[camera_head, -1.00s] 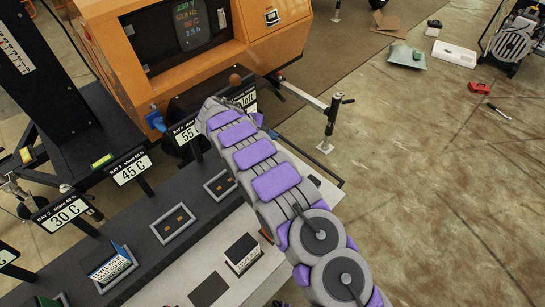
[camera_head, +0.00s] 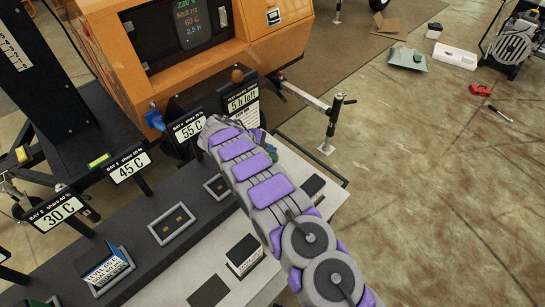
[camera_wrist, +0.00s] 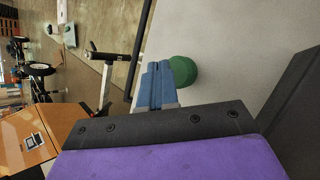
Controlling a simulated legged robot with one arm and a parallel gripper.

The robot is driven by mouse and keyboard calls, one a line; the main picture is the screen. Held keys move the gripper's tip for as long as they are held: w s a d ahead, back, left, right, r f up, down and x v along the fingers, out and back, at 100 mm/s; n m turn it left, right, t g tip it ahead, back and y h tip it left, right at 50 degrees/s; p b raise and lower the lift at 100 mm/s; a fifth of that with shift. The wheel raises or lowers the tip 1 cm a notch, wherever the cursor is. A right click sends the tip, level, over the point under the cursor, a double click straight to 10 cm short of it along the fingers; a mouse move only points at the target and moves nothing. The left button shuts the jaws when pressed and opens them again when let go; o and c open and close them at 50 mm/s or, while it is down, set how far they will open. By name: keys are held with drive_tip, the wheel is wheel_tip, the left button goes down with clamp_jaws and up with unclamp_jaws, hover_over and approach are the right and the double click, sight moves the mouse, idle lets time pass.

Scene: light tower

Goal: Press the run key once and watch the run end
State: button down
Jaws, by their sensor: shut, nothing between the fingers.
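A round green knob (camera_wrist: 183,70), which looks like the run key, stands on the pale bench top in the wrist view. My gripper's blue fingers (camera_wrist: 157,84) are together and empty, right beside the knob. I cannot tell whether they touch it. In the head view the green knob (camera_head: 272,152) shows only partly, just right of my arm's far end. My gripper is mostly hidden there behind my wrist. The orange machine (camera_head: 170,70) behind carries a dark display (camera_head: 188,27) with lit red and green readings, including a 2.5 h line.
Signs on posts line the bench's far edge: 30 C (camera_head: 57,208), 45 C (camera_head: 129,166), 55 C (camera_head: 189,129) and "5 h left" (camera_head: 242,97). Framed pads and tilted cards (camera_head: 104,266) lie on the bench (camera_head: 160,280).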

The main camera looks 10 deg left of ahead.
drive_tip(key=shift+a+f, duration=0.15)
drive_tip(key=shift+a, duration=0.05)
drive_tip(key=shift+d, duration=0.55)
drive_tip(key=shift+a, duration=0.15)
drive_tip(key=shift+a, duration=0.3)
drive_tip(key=shift+d, duration=0.35)
drive_tip(key=shift+a, duration=0.25)
drive_tip(key=shift+d, duration=0.2)
